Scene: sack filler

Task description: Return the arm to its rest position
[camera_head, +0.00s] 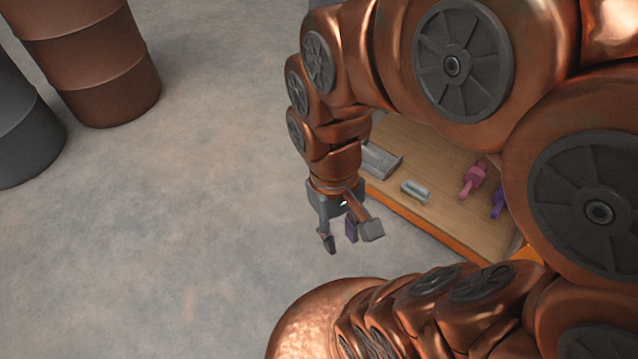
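My copper-coloured arm comes in from the right and bends down to my gripper (348,240), which hangs near the middle of the view. The gripper points downward, over the concrete floor and just left of the table's orange edge. Its fingers stand apart, so it looks open. A small dark purplish piece shows between the outer fingers; it looks like another finger, but I cannot be sure. I see no clear object held. My arm's large links cover much of the right side.
A wooden table (425,157) with an orange edge lies right of the gripper. On it are a grey metal tray (380,160), a small silver piece (415,191), a pink item (473,180) and a purple item (499,203). A rusty barrel (95,60) and a grey barrel (22,125) stand upper left. Floor between is clear.

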